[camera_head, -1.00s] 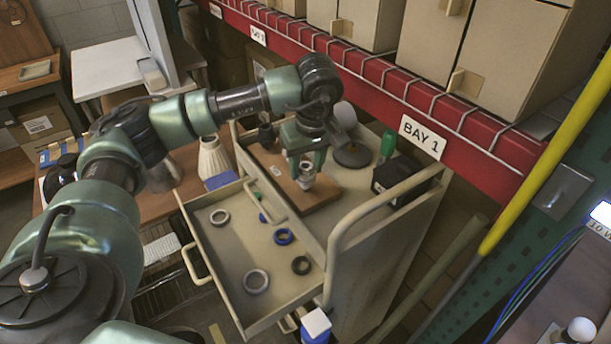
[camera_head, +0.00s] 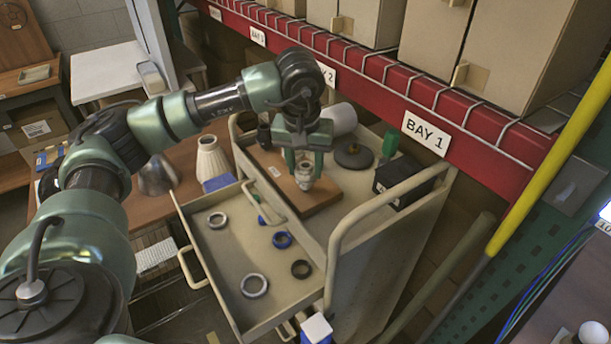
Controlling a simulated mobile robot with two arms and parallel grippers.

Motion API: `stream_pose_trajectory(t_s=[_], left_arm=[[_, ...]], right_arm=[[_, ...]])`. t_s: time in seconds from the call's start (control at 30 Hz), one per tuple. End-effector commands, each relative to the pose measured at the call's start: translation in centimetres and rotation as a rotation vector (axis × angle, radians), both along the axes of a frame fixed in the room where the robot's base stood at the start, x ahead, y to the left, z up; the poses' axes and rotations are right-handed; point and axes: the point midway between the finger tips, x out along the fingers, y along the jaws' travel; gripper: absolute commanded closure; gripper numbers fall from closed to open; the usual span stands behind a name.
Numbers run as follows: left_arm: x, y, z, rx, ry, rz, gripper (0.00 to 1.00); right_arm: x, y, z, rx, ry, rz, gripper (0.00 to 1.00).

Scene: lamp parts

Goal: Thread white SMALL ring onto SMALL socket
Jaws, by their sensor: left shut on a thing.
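My left gripper (camera_head: 304,168) points down over a brown board (camera_head: 323,197) on top of the cart. It is shut on a small whitish piece, which looks like the white small ring; the fingers partly cover it. A pale, stepped piece, which looks like the small socket (camera_head: 304,183), shows right below the fingertips on the board. I cannot tell whether the ring is around the socket or just above it. Two other whitish rings lie in the open drawer, one toward the back (camera_head: 218,220) and a larger one in front (camera_head: 254,286). My right gripper is not in view.
A black box (camera_head: 398,180), a dark disc (camera_head: 354,156) and a green item (camera_head: 390,142) stand right of the board. The cart's rail (camera_head: 385,200) rises at the right.

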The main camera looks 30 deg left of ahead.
Motion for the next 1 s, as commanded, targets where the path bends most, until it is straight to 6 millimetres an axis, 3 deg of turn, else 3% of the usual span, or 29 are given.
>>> stream_pose_trajectory(t_s=[0.03,0.4,0.8,1.0], left_arm=[[-0.4,-0.1,-1.0,-0.001,0.020,-0.038,1.00],[-0.4,0.2,-1.0,-0.003,0.019,-0.521,1.00],[-0.4,0.1,-0.9,-0.001,0.020,-0.593,1.00],[-0.4,0.3,-1.1,-0.003,0.020,-0.775,1.00]], right_arm=[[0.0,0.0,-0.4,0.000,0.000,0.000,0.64],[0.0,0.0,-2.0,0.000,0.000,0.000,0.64],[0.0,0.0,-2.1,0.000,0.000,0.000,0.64],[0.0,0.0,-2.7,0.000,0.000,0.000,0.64]])
